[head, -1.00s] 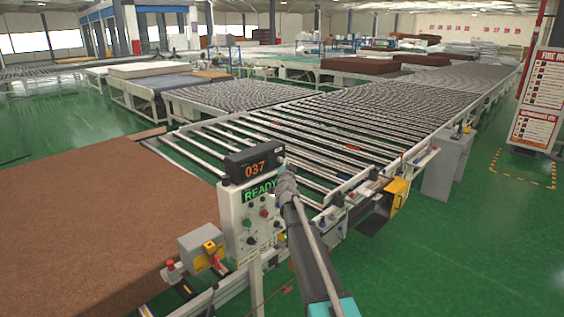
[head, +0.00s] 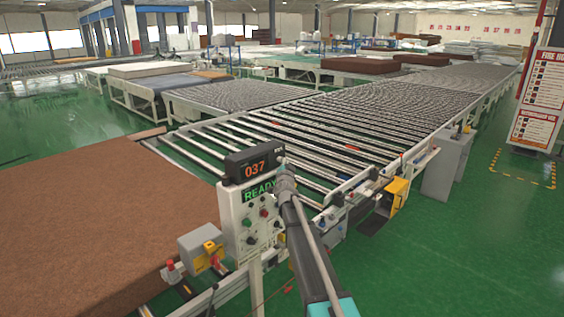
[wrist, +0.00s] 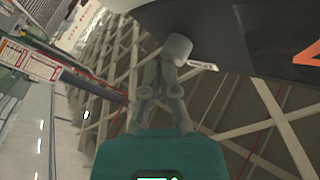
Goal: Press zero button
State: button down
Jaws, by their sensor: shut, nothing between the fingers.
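A black counter box (head: 254,166) showing 037 in orange sits on top of a white control panel (head: 247,222). A green READY sign is on the panel below it. In the wrist view the dark box (wrist: 258,40) shows part of an orange digit and a small white label.
A large brown mattress (head: 80,215) lies on the left. A roller conveyor (head: 350,125) runs behind the panel. A grey box with a yellow part and a red button (head: 169,264) stand at the panel's lower left. Open green floor (head: 450,260) lies to the right.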

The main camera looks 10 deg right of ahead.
jog(key=shift+w+a, duration=0.4)
jog(key=shift+w, duration=0.15)
dwell(1.1)
jog(key=shift+s+d, duration=0.1)
jog(key=shift+s, duration=0.05)
jog(key=shift+s+d, duration=0.65)
jog(key=shift+s, duration=0.25)
jog(key=shift+s, duration=0.1)
dwell(0.4)
jog(key=shift+s+d, duration=0.7)
jog(key=shift+s, duration=0.3)
jog(key=shift+s+d, duration=0.7)
jog(key=shift+s, duration=0.3)
